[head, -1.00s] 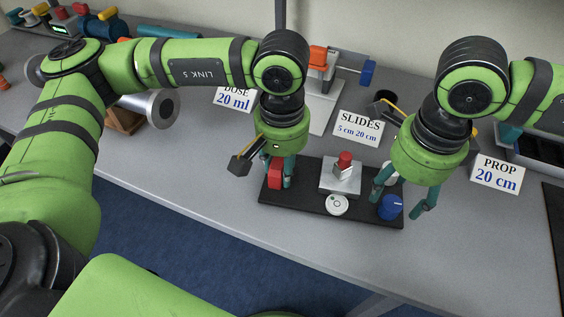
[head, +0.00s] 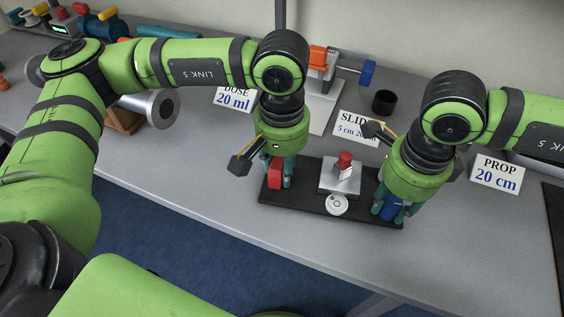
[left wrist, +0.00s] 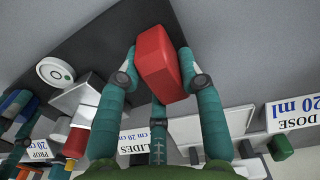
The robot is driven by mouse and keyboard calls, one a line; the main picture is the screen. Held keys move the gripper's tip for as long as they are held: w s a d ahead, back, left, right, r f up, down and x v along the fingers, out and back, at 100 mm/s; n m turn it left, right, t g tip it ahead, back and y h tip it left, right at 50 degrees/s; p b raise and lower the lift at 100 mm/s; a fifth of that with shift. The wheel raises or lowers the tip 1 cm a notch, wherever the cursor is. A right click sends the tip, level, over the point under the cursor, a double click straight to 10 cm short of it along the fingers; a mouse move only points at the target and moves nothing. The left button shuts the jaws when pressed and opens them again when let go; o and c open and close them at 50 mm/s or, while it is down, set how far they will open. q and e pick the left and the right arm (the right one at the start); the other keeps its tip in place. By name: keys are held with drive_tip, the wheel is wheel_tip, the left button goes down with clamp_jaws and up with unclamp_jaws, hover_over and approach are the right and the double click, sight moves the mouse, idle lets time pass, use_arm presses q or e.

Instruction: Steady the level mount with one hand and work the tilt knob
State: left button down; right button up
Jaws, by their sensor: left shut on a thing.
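The level mount is a black base plate (head: 313,203) on the table. It carries a red block (head: 274,174) at its left end, a silver block with a red top (head: 342,177), a round white dial (head: 337,205) and a blue knob (head: 391,209) at its right end. My left gripper (head: 281,177) is shut on the red block. The left wrist view shows the red block (left wrist: 160,64) between its teal fingers. My right gripper (head: 396,208) is over the blue knob, with fingers on both sides. The knob is partly hidden, and finger contact is unclear.
Behind the mount stand a white stand with a red block and blue knob (head: 367,72), a black cup (head: 384,102) and sign cards, including the PROP card (head: 496,174). The table in front of the mount is clear up to its edge.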

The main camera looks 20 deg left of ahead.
drive_tip(key=shift+n, duration=1.7)
drive_tip(key=shift+a+n, duration=0.1)
drive_tip(key=shift+n, duration=1.7)
drive_tip(key=shift+n, duration=1.2)
use_arm(q)
drive_tip(key=shift+d, duration=0.1)
use_arm(e)
drive_tip(key=shift+n, duration=0.5)
